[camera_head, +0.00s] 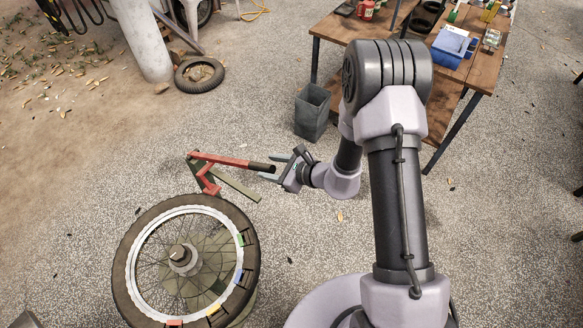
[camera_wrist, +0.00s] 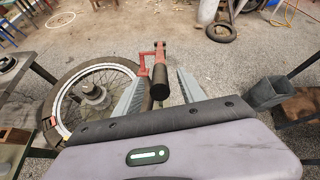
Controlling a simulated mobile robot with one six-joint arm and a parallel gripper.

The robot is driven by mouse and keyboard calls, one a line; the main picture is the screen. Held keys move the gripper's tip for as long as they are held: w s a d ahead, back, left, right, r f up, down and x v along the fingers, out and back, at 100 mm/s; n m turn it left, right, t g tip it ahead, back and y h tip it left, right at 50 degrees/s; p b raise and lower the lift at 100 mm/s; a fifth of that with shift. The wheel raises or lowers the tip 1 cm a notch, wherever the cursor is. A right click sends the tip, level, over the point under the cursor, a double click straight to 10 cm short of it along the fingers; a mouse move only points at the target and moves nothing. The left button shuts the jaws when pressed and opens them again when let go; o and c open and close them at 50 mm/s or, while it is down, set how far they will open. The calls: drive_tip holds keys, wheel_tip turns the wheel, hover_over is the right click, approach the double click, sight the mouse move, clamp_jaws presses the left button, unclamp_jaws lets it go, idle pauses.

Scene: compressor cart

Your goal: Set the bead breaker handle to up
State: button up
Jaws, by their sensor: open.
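The bead breaker handle (camera_head: 226,160) is a red bar with a black grip, on a red bracket beside the wheel. In the head view it lies close to level, its black end pointing right toward my gripper (camera_head: 283,166). In the wrist view the handle (camera_wrist: 160,62) shows end-on, with its black grip (camera_wrist: 160,82) between the two fingers. My gripper (camera_wrist: 160,88) is open there, with a gap on each side of the grip. I cannot tell how far along the grip the fingertips reach. The spoked wheel (camera_head: 252,226) lies flat in front of the bracket.
A grey bin (camera_head: 312,112) stands behind my gripper, near a wooden workbench (camera_head: 340,27) with tools and boxes. A loose tire (camera_head: 199,75) lies by a pale post (camera_head: 141,38). The speckled ground left of the bin is mostly clear.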

drive_tip(key=v, duration=1.2)
drive_tip(key=shift+r, duration=0.15)
drive_tip(key=s+a+r+n+g+b, duration=0.3)
drive_tip(key=s+a+n+g+b, duration=0.2)
drive_tip(key=s+n+b, duration=0.75)
drive_tip(key=s+d+n+t+h+b, duration=0.3)
drive_tip(key=s+d+n+h+b, duration=0.3)
drive_tip(key=d+b, duration=0.3)
drive_tip(key=shift+f+h, duration=0.25)
drive_tip(key=shift+h, duration=0.45)
drive_tip(key=shift+n, duration=0.25)
